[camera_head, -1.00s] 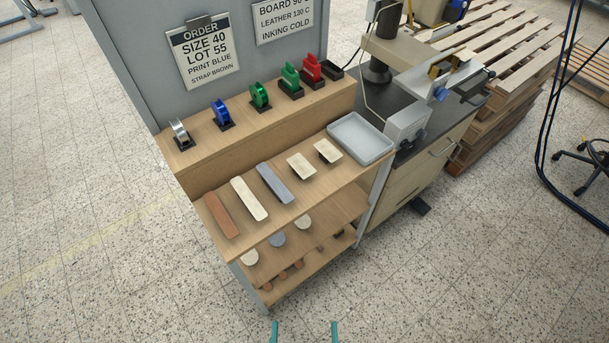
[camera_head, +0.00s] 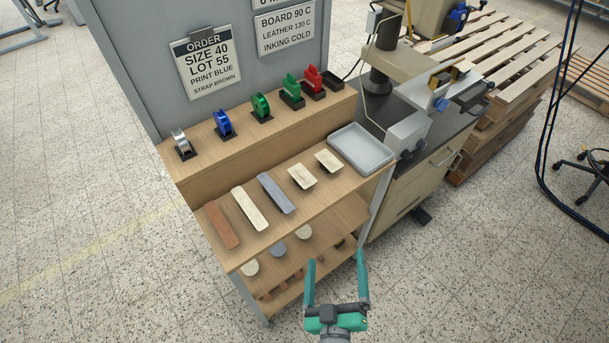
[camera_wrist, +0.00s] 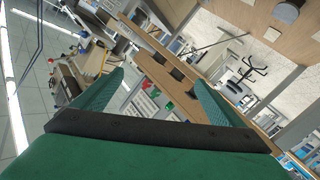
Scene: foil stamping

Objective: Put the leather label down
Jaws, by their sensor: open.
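My gripper (camera_head: 336,258) is open and empty, in front of the shelf unit's near side; its teal fingers also show in the wrist view (camera_wrist: 160,80), apart with nothing held between them. On the upper wooden shelf lie a brown strip (camera_head: 222,225), a cream strip (camera_head: 249,208) and a grey strip (camera_head: 276,194). Two small cream pieces (camera_head: 302,176) (camera_head: 328,161) sit to their right on dark supports. Smaller rounded pieces (camera_head: 278,249) lie on the shelf below, partly hidden. I cannot tell which piece, if any, is the leather label.
A grey tray (camera_head: 334,139) stands at the shelf's right end, beside the stamping press (camera_head: 408,130). Foil rolls (camera_head: 222,124) stand on the raised back ledge. An order sign (camera_head: 207,65) reads strap brown. Open floor (camera_head: 470,270) lies to the right.

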